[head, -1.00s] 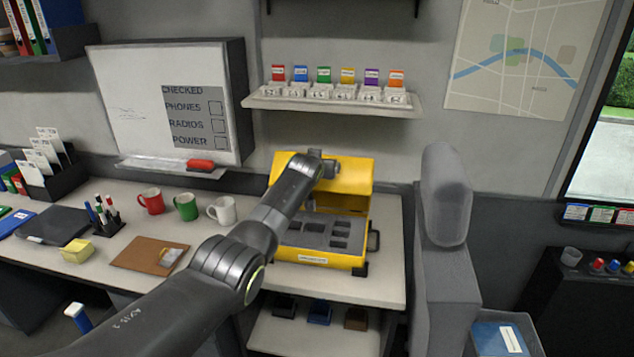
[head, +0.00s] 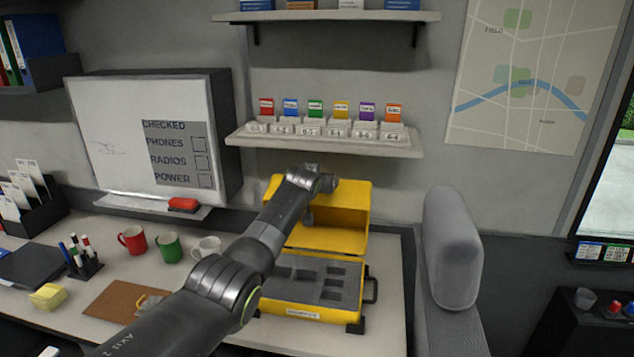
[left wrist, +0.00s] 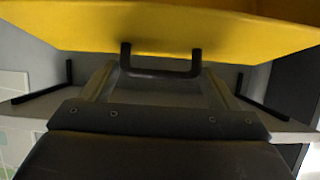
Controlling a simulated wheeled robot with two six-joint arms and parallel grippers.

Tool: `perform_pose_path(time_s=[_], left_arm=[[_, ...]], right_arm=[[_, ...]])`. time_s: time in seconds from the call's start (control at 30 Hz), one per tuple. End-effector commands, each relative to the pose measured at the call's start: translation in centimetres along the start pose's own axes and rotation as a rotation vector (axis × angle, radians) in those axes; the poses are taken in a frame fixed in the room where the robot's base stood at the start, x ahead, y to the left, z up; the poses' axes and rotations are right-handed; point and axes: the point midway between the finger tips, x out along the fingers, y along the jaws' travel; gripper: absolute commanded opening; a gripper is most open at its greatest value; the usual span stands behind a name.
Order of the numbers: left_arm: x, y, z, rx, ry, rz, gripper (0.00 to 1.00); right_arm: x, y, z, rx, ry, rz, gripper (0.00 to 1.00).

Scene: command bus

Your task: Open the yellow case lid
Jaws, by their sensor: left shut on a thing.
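The yellow case (head: 345,312) stands on the counter, its grey foam tray with cut-outs in view. Its yellow lid (head: 345,205) is raised at the back, with the hollow inside facing me. My left gripper (head: 314,182) is at the lid's upper edge, partly hidden by my own arm. In the left wrist view, the lid (left wrist: 200,30) fills the top, and a black U-shaped handle (left wrist: 160,73) on it lies between the fingers of my left gripper (left wrist: 160,85), which is shut on it. My right gripper is not in view.
A shelf (head: 325,143) with several coloured tabbed holders hangs above the lid. A grey padded seat back (head: 452,250) stands right of the counter. Mugs (head: 168,247) and a brown clipboard (head: 125,305) lie to the left. A whiteboard (head: 130,140) stands behind the mugs.

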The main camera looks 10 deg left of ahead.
Motion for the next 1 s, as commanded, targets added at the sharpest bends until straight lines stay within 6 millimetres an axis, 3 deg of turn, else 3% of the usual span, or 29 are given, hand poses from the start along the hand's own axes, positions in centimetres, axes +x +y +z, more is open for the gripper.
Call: perform_pose_path(time_s=[0.03,0.27,0.3,0.37,0.77,1.0], left_arm=[[-0.2,0.1,-1.0,0.001,0.021,0.003,0.41],[-0.2,0.1,-1.0,0.001,0.021,0.003,0.41],[-0.2,0.1,-1.0,0.001,0.021,0.003,0.83],[-0.2,0.1,-1.0,0.001,0.019,0.003,0.91],[-0.2,0.1,-0.4,0.000,0.009,0.002,0.91],[-1.3,0.1,-0.3,-0.001,0.008,0.002,0.91]], right_arm=[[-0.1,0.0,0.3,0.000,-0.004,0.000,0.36],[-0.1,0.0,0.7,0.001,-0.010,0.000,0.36],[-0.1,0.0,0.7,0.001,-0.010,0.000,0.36],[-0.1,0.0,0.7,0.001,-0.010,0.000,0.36],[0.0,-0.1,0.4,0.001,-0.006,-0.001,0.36],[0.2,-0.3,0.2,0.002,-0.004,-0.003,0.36]])
